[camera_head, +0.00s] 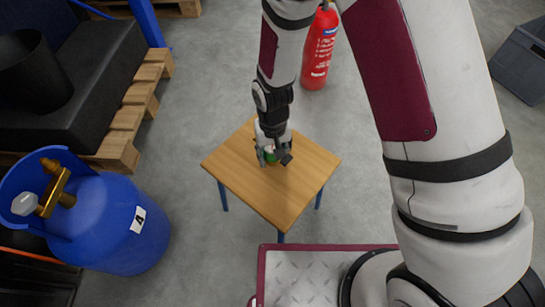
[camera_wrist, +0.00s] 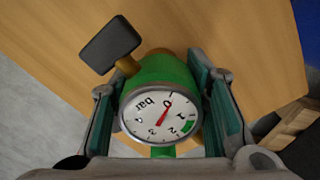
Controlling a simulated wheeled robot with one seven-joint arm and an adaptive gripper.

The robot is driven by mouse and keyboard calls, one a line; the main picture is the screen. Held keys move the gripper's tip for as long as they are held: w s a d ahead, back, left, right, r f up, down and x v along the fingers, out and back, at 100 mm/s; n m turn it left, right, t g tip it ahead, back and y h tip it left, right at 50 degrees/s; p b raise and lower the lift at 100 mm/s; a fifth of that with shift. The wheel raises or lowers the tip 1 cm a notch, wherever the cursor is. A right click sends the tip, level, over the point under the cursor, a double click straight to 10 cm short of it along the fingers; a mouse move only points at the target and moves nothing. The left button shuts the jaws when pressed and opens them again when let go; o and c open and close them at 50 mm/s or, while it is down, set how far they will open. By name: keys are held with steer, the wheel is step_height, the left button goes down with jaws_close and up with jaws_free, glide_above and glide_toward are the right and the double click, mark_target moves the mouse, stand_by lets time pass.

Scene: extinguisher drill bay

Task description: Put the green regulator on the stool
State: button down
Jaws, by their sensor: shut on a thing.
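The green regulator (camera_wrist: 165,72) has a white dial marked "bar" with a red needle, brass fittings and a dark square knob. My gripper (camera_wrist: 168,110) is shut on it, one finger on each side of the green body. In the head view my gripper (camera_head: 272,156) is over the middle of the wooden stool (camera_head: 295,194), and only a bit of green shows between the fingers. The stool has a square light wood top and blue legs. In the wrist view its top (camera_wrist: 235,30) fills the area behind the regulator. I cannot tell whether the regulator touches the stool top.
A blue gas cylinder (camera_head: 115,225) labelled A stands at the left. A wooden pallet (camera_head: 135,115) with a black block (camera_head: 95,85) is behind it. A red extinguisher (camera_head: 319,50) stands beyond the stool. A grey crate (camera_head: 520,60) is at the far right. Bare floor surrounds the stool.

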steer(key=shift+f, duration=0.45)
steer(key=shift+f, duration=0.1)
steer(key=c, duration=0.9)
jaws_free()
step_height(320, 180, up, 12)
steer(key=p, duration=0.4)
